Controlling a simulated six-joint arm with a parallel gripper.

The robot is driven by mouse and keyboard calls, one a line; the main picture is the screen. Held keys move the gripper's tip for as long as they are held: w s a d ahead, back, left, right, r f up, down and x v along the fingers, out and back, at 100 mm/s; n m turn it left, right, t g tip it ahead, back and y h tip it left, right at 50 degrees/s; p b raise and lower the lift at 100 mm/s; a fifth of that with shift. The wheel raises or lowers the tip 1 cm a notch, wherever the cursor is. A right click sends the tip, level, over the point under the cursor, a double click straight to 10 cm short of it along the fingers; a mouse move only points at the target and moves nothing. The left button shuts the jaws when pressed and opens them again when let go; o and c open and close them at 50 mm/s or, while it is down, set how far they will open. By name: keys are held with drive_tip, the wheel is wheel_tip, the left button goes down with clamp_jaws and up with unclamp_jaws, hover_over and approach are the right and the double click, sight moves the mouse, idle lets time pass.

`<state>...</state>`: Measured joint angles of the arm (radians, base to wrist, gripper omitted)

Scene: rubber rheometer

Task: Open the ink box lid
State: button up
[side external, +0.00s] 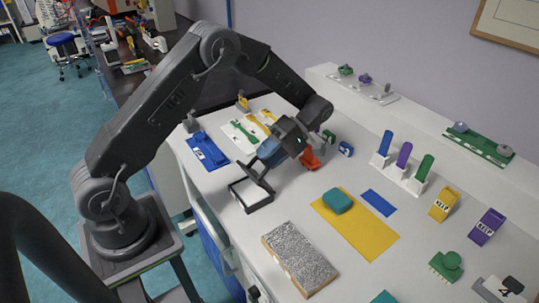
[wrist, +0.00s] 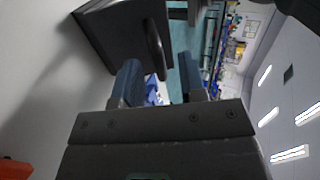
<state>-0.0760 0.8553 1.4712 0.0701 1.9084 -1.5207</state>
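The ink box (side external: 250,196) is a small black-framed tray with a pale inside, on the white bench in the side external view. A dark lid piece (side external: 262,175) stands raised and tilted at its far side, so the pale inside shows. My gripper (side external: 264,157) is tilted just above the lid, with its blue fingers close to it. I cannot tell whether they touch. In the wrist view my gripper (wrist: 158,76) has its fingers apart with a visible gap. A dark panel (wrist: 118,35), apparently the lid, lies past the left finger.
A silver-topped slab (side external: 299,258), a yellow mat (side external: 365,235) with a teal block (side external: 338,201), and a blue tray (side external: 207,150) surround the box. A red object (side external: 310,160) is close behind my gripper. Bench between box and slab is clear.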

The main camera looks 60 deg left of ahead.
sight(248, 171)
drive_tip(key=shift+s+r+t, duration=0.25)
drive_tip(key=shift+s+t, duration=0.5)
drive_tip(key=shift+t, duration=0.25)
drive_tip(key=s+t, duration=0.2)
drive_tip(key=shift+f+t, duration=0.1)
drive_tip(key=shift+t, duration=0.3)
drive_tip(key=shift+s+f+t, duration=0.15)
drive_tip(key=shift+s+t, duration=0.35)
drive_tip(key=shift+t, duration=0.1)
drive_tip(key=shift+s+f+t, duration=0.15)
drive_tip(key=shift+s+t, duration=0.35)
drive_tip(key=shift+t, duration=0.1)
drive_tip(key=s+t, duration=0.1)
drive_tip(key=s+f+t, duration=0.1)
drive_tip(key=t, duration=0.1)
drive_tip(key=shift+f, duration=0.1)
drive_tip(key=v, duration=1.4)
drive_tip(key=s+d+r+m+t, duration=0.2)
drive_tip(key=s+m+t, duration=0.2)
drive_tip(key=m, duration=0.5)
drive_tip(key=s+d+r+m+t, duration=0.2)
drive_tip(key=s+m+t, duration=0.2)
drive_tip(key=s+m, duration=0.3)
drive_tip(key=shift+m, duration=1.1)
drive_tip(key=shift+r, duration=0.1)
